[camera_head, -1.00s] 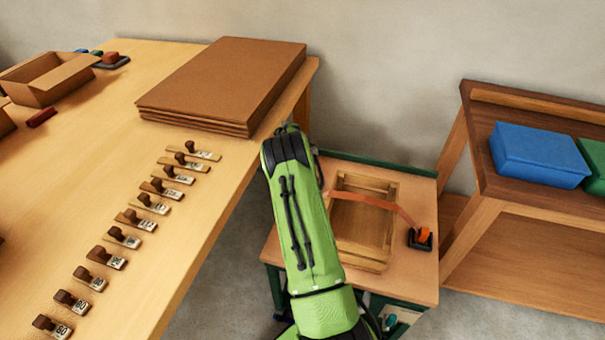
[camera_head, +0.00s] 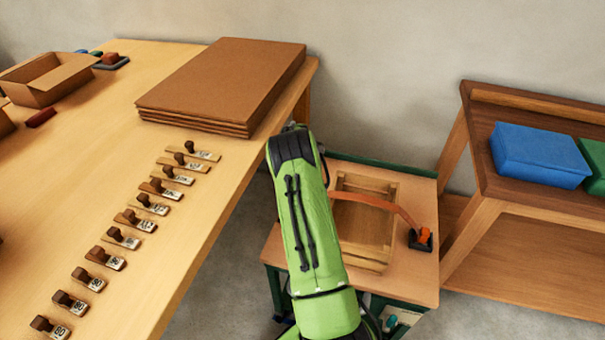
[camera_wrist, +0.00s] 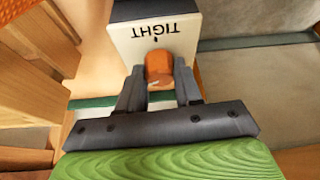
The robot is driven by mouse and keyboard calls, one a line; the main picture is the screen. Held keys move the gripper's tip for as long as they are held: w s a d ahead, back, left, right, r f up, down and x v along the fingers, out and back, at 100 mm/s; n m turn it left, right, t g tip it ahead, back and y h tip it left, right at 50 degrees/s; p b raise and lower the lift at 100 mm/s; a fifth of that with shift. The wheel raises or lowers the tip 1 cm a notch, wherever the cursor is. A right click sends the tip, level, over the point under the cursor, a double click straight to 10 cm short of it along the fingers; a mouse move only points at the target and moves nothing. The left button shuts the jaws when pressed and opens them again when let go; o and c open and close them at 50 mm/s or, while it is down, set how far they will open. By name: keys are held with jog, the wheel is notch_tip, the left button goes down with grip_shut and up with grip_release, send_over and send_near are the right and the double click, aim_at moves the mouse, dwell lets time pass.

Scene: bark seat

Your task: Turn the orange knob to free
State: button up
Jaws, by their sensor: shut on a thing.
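The orange knob (camera_wrist: 158,66) sits on a small block with a white face (camera_wrist: 125,45) in the wrist view. The word TIGHT, upside down in this view, and a small dark mark stand beside the knob. My gripper (camera_wrist: 159,78) is shut on the knob, one finger on each side. In the head view the knob (camera_head: 425,235) is small, on a dark base at the right of a low stand. An orange strap (camera_head: 376,200) arches from it over a wooden crate (camera_head: 362,240). My gripper cannot be made out there. Other markings around the knob are not visible.
The low stand (camera_head: 410,285) is between a large table (camera_head: 150,270) with stamps and cardboard, and a wooden shelf (camera_head: 525,225). The shelf bears a blue box (camera_head: 540,155) and a green one. The floor is bare between table and stand.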

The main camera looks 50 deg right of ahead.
jog(key=n+t, duration=0.1)
jog(key=n, duration=0.2)
jog(key=shift+s+d+n+y+b, duration=0.1)
jog(key=shift+d+n+y+b, duration=0.05)
jog(key=shift+n+y+b, duration=0.2)
jog(key=n+y, duration=0.1)
jog(key=n, duration=0.2)
jog(key=shift+n+t, duration=0.25)
jog(key=shift+t, duration=0.15)
jog(key=n+y, duration=0.1)
jog(key=n, duration=0.2)
jog(key=n+y, duration=0.1)
jog(key=n, duration=0.2)
jog(key=shift+d+y, duration=0.2)
jog(key=shift+y, duration=0.15)
jog(key=o, duration=1)
jog(key=shift+o, duration=0.2)
jog(key=shift+s+r, duration=0.1)
jog(key=shift+r, duration=0.05)
jog(key=p+v, duration=0.4)
jog(key=v, duration=1.1)
jog(key=shift+s+r, duration=0.15)
jog(key=shift+s, duration=0.05)
